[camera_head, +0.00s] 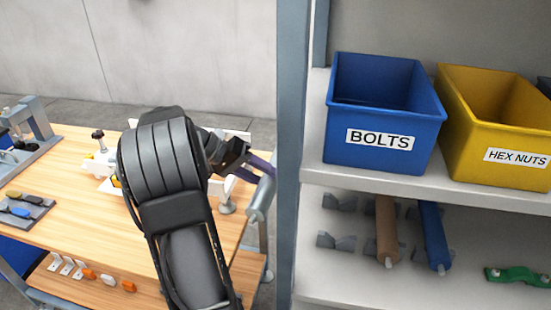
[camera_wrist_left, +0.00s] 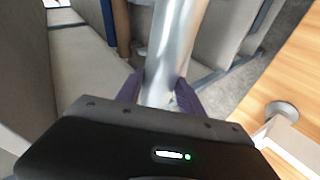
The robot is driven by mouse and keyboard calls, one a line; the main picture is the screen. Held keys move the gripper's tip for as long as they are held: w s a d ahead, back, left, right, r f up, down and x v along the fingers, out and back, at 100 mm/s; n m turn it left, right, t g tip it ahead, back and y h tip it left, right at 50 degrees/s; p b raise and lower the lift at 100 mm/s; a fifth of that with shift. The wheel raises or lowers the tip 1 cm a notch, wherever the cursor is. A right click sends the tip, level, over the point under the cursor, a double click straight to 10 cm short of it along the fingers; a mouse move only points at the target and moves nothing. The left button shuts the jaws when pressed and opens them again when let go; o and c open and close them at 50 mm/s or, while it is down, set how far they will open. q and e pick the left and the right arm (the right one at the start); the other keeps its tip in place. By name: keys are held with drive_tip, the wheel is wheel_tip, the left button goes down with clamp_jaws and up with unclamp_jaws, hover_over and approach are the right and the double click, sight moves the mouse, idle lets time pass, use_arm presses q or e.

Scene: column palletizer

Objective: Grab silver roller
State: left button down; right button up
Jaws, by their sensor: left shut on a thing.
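The silver roller (camera_head: 262,199) is off the right edge of the wooden table, between the table and the shelf's post. My left gripper (camera_head: 262,168) is shut on it near its upper end in the head view. In the left wrist view the silver roller (camera_wrist_left: 176,42) runs up the picture from between the two dark fingers of my left gripper (camera_wrist_left: 162,88). My own arm hides part of the gripper and table in the head view. My right gripper is not in view.
The shelf post (camera_head: 293,150) stands close right of the roller. On the lower shelf (camera_head: 330,278), a brown roller (camera_head: 386,230) and a blue roller (camera_head: 434,235) lie in cradles, with empty cradles (camera_head: 338,240) to their left. A blue bin (camera_head: 383,110) and yellow bin (camera_head: 495,125) stand above.

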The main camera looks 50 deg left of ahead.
use_arm(q)
drive_tip(key=shift+s+a+r+m+g+y+b, duration=0.1)
drive_tip(key=shift+s+a+r+g+y+b, duration=0.35)
drive_tip(key=shift+a, duration=0.25)
drive_tip(key=shift+s+a+r+m+g+y+b, duration=0.1)
drive_tip(key=shift+s+a+r+g+y+b, duration=0.25)
drive_tip(key=shift+s+a, duration=0.3)
drive_tip(key=shift+s+a+r+m+g+y+b, duration=0.1)
drive_tip(key=shift+s+a+r+g+y+b, duration=0.15)
drive_tip(key=shift+s+a+y+b, duration=0.4)
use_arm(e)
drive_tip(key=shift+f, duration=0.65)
use_arm(q)
drive_tip(key=shift+w+f+h, duration=0.1)
drive_tip(key=shift+w+h, duration=0.15)
drive_tip(key=shift+w, duration=0.05)
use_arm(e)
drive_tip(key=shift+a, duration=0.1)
